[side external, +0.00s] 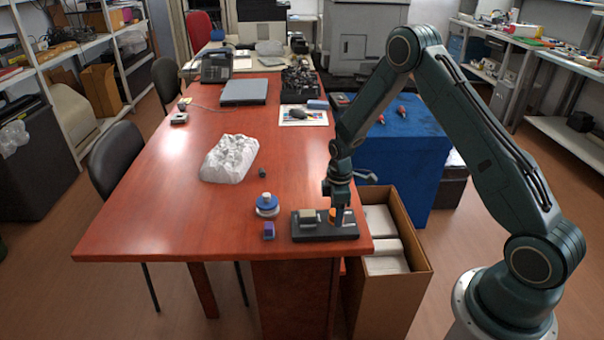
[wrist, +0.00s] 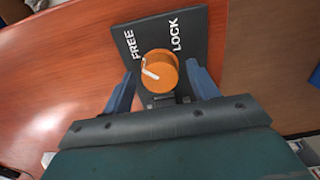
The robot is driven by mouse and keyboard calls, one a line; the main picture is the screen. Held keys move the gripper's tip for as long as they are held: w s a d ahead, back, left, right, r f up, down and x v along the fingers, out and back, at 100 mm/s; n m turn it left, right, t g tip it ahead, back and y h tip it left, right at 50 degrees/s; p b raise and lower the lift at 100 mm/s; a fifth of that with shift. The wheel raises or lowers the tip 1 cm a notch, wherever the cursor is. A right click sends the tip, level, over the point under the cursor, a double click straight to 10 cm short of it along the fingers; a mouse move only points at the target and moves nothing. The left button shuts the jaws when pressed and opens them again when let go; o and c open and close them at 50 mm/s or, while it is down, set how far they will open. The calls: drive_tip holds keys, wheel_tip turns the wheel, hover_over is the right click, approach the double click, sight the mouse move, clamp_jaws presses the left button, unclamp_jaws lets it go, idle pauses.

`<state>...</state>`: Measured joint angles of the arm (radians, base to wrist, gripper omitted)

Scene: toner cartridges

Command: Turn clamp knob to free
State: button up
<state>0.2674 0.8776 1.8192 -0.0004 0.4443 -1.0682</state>
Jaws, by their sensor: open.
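The orange clamp knob (wrist: 160,68) stands on a dark plate (wrist: 187,22) in the wrist view. The plate carries the word FREE left of the knob and LOCK right of it. A white mark on the knob lies on its left part, on the FREE side; I cannot tell its exact alignment. My gripper (wrist: 162,86) is open, one blue finger on each side of the knob, with visible gaps. In the side view my gripper (side external: 338,204) points down over the right part of the clamp base (side external: 322,235), largely hiding the orange knob (side external: 333,215).
A grey block (side external: 308,216) sits on the base's left part. A blue-and-white round container (side external: 267,206) and a small purple block (side external: 269,230) stand left of it. The table's right edge is close; an open carton (side external: 418,275) stands beyond it. A crumpled white bag (side external: 230,160) lies farther back.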

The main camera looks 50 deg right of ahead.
drive_tip(key=shift+r, duration=0.15)
wheel_tip(320, 180, up, 14)
drive_tip(key=shift+f, duration=0.2)
idle(0.5)
drive_tip(key=s+a+r+m+t, duration=0.1)
drive_tip(key=s+a+r+m, duration=0.1)
drive_tip(key=s+a+r, duration=0.5)
drive_tip(key=s+a+r+m+t, duration=0.1)
drive_tip(key=s+r+m+t, duration=0.2)
drive_tip(key=r, duration=0.7)
drive_tip(key=s+a+r+m, duration=0.1)
drive_tip(key=s+a+m, duration=0.1)
drive_tip(key=s, duration=0.6)
drive_tip(key=s+a+r+m+t, duration=0.1)
drive_tip(key=s+a+r+m, duration=0.1)
drive_tip(key=s, duration=0.6)
drive_tip(key=shift+s+r+t, duration=0.2)
drive_tip(key=shift+s+t, duration=0.1)
drive_tip(key=shift+s, duration=0.1)
